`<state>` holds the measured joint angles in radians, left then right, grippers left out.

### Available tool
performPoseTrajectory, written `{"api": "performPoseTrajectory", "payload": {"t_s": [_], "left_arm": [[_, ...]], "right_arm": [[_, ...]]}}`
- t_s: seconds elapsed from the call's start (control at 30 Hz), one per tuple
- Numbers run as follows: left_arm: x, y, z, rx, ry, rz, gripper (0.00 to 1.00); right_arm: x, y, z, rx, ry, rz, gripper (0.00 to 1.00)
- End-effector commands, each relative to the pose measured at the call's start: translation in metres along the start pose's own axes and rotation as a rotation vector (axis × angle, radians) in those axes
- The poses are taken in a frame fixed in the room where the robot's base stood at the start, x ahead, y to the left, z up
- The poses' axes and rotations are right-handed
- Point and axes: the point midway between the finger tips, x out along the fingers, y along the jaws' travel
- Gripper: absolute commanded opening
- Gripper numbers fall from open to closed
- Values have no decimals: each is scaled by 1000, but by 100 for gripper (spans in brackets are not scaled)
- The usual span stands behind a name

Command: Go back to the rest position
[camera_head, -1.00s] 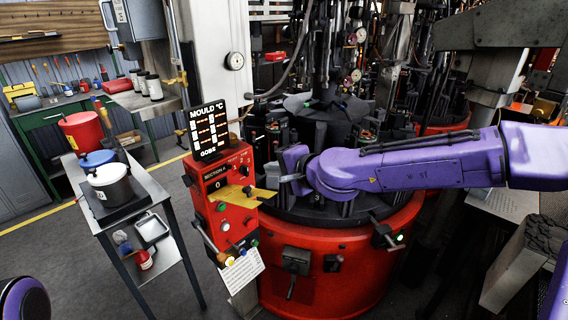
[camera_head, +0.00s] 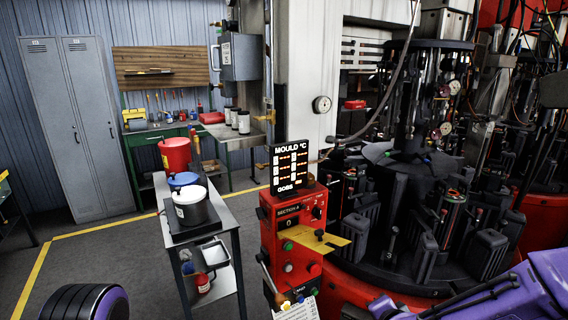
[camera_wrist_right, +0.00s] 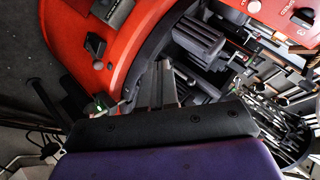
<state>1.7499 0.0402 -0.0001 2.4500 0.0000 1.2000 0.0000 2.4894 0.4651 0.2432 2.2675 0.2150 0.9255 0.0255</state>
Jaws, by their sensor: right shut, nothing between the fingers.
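My right arm is a purple link at the lower right of the head view, in front of the red rotary mould machine (camera_head: 392,285). Its gripper does not show clearly there. In the right wrist view my right gripper (camera_wrist_right: 165,82) is shut and empty, its fingers in front of the machine's red rim and dark mould blocks (camera_wrist_right: 199,38). I cannot tell how far it is from them. A purple and black rounded part of my left arm shows at the bottom left of the head view. My left gripper is out of view.
A red control box (camera_head: 290,250) with a mould temperature display (camera_head: 289,166) stands left of the machine. Left of it is a narrow metal table (camera_head: 226,216) with pots (camera_head: 193,206). A grey locker (camera_head: 82,130) stands behind open floor (camera_head: 120,255) at the left.

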Motion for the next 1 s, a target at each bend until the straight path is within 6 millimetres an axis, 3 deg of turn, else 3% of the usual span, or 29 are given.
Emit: {"api": "performPoseTrajectory", "payload": {"t_s": [0.03, 0.2, 0.3, 0.43, 0.5, 0.6, 1.0], "left_arm": [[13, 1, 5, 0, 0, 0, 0], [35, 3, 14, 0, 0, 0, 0], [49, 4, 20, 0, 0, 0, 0], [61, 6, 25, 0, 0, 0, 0], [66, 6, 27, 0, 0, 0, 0], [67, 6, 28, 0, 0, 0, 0], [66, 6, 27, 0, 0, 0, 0]], "right_arm": [[12, 52, 21, -70, 1, 71, 0], [10, 202, 70, -303, -34, 275, 0], [-8, 284, 96, -442, -102, 389, 0], [-36, 364, 123, -576, -214, 514, 0], [-47, 390, 132, -617, -256, 558, 0], [-57, 407, 142, -636, -291, 588, 0], [-59, 408, 143, -632, -296, 594, 0]]}}
